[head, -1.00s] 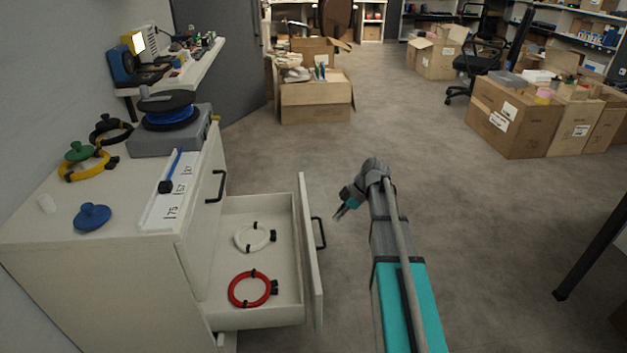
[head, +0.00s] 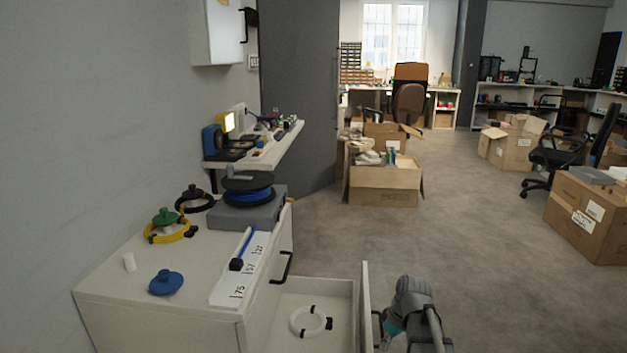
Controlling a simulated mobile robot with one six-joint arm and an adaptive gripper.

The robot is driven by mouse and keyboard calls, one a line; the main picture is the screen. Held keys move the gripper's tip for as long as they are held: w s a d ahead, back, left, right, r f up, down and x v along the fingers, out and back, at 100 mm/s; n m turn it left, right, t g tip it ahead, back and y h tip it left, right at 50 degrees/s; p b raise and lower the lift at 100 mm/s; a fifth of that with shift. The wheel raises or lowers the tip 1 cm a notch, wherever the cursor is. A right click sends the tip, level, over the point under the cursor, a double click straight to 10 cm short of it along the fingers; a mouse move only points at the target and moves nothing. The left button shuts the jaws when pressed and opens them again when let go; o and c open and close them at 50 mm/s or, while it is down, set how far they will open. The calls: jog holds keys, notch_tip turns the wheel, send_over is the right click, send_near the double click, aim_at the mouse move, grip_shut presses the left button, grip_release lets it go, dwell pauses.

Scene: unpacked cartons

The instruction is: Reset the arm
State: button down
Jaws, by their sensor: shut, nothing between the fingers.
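My arm rises from the bottom edge of the head view, right of the open drawer (head: 362,310). My gripper (head: 384,342) hangs at the arm's end, low in the picture, beside the drawer's front and handle. Its fingers are small and partly cut off or hidden; they are shut with nothing in them. I cannot tell whether it touches the drawer front.
The white cabinet (head: 180,318) carries a blue lid (head: 166,282), cable rings and a grey box (head: 245,212) with a blue spool. A white ring (head: 311,321) lies in the drawer. Cartons (head: 385,185) stand beyond; the floor (head: 440,240) between is clear.

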jog(key=s+a+r+m+h+p, duration=0.1)
jog(key=s+a+m+h+p, duration=0.15)
jog(key=s+m, duration=0.6)
notch_tip(320, 180, up, 38)
jog(key=p, duration=3.7)
jog(key=shift+r+n, duration=0.15)
jog(key=shift+n, duration=0.3)
jog(key=shift+h, duration=0.25)
